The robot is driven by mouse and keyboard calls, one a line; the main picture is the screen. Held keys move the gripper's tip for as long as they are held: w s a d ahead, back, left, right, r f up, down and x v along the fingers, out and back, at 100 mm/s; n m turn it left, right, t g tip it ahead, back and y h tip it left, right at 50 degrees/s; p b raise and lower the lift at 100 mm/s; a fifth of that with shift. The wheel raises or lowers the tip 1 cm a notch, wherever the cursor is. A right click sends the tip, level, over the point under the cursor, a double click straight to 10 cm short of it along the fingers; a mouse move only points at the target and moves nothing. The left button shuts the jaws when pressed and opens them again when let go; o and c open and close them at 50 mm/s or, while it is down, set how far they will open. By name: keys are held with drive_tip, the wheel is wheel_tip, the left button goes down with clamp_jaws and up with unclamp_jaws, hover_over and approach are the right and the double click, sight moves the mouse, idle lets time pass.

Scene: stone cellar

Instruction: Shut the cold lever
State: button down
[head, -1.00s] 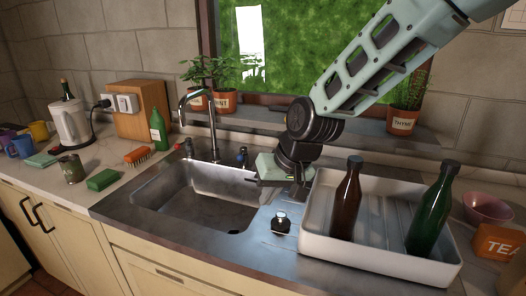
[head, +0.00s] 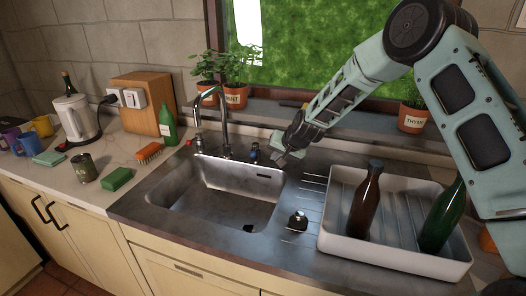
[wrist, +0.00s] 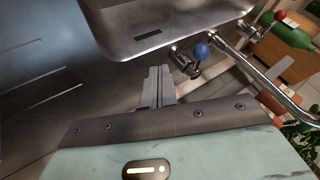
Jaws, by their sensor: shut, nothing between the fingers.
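The cold lever, with a blue knob (head: 254,146), stands on the sink deck just right of the tap (head: 224,120). In the wrist view its blue knob (wrist: 202,51) is close to the fingertips, ahead and to the right. My gripper (head: 280,161) is low over the deck, right of the cold lever at the sink's back right corner. In the wrist view my gripper (wrist: 159,70) has its fingers together and empty, with a visible gap to the lever. The lever with the red knob (head: 196,137) is on the tap's far left.
The sink basin (head: 190,200) lies in front of the tap. A black stopper-like item (head: 298,220) stands on the drainboard. A white tray (head: 400,262) with two bottles is at right. Potted plants stand on the sill behind. The deck between gripper and lever is clear.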

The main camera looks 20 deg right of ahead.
sight(255, 150)
drive_tip(key=shift+w+a+f+p, duration=0.25)
drive_tip(key=shift+w+a+p, duration=0.4)
drive_tip(key=shift+w+a, duration=0.25)
drive_tip(key=shift+w+a+f+p, duration=0.2)
drive_tip(key=shift+w+a+p, duration=0.4)
drive_tip(key=shift+w+a, duration=0.3)
drive_tip(key=shift+s+a, duration=0.1)
drive_tip(key=shift+a, duration=0.1)
drive_tip(key=shift+a+m+h+p, duration=0.45)
drive_tip(key=shift+a+m, duration=0.35)
drive_tip(key=shift+a, duration=0.35)
